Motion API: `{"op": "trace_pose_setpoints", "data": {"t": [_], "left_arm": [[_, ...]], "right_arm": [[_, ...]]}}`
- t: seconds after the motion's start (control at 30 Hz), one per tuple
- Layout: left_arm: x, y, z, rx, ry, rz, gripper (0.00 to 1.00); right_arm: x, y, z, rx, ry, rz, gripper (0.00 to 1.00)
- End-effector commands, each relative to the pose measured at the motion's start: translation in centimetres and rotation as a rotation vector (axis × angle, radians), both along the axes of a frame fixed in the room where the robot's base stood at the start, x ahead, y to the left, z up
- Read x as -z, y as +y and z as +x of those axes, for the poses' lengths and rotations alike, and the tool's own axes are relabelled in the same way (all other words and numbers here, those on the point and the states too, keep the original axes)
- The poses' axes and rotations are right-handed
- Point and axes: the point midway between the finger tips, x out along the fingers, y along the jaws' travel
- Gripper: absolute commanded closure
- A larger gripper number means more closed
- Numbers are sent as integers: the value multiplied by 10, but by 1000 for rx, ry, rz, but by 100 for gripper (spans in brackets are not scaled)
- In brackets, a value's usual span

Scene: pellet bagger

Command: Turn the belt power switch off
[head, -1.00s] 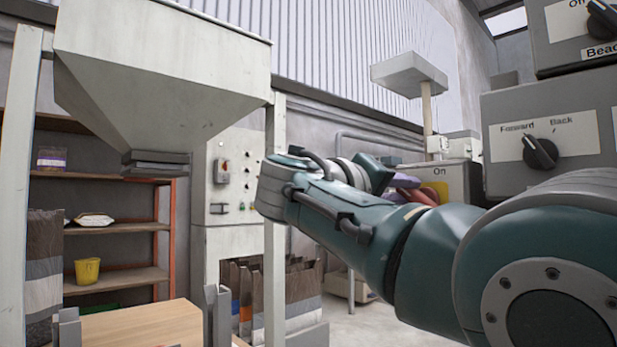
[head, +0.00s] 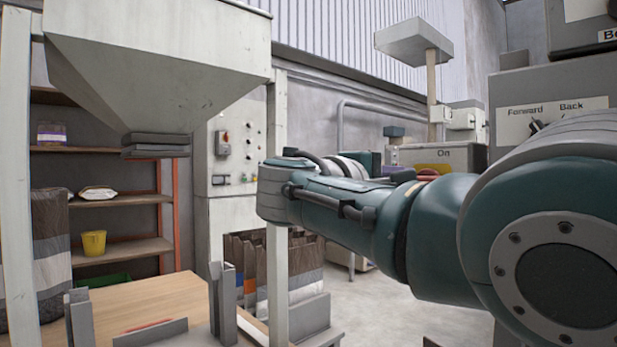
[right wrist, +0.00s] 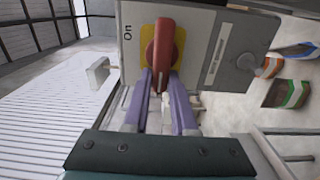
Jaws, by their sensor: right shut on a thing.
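The belt power switch is a red handle (right wrist: 163,50) on a yellow plate (right wrist: 150,62), set in a grey box (right wrist: 205,75). An "On" label is beside it. In the head view the box (head: 468,157) shows behind my right arm, with a little of the red handle (head: 428,173); the fingers are mostly hidden there. My left gripper is not in view.
A grey panel with a "Forward/Back" knob (head: 535,125) stands close at right, partly behind my arm. A hopper (head: 150,60) hangs at left over a wooden table (head: 150,297). A bag rack (head: 300,290) stands below my arm.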

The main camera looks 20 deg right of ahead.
Motion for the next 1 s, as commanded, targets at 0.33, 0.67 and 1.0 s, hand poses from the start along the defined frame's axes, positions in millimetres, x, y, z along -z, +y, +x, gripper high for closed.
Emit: {"op": "trace_pose_setpoints", "data": {"t": [0.33, 0.67, 1.0], "left_arm": [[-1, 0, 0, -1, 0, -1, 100], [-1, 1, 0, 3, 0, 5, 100], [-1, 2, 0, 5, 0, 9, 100]], "right_arm": [[2, -4, -3, 16, 21, -7, 100], [1, -3, -3, 15, 19, -8, 57], [0, -1, -1, 7, 15, -8, 45]]}}
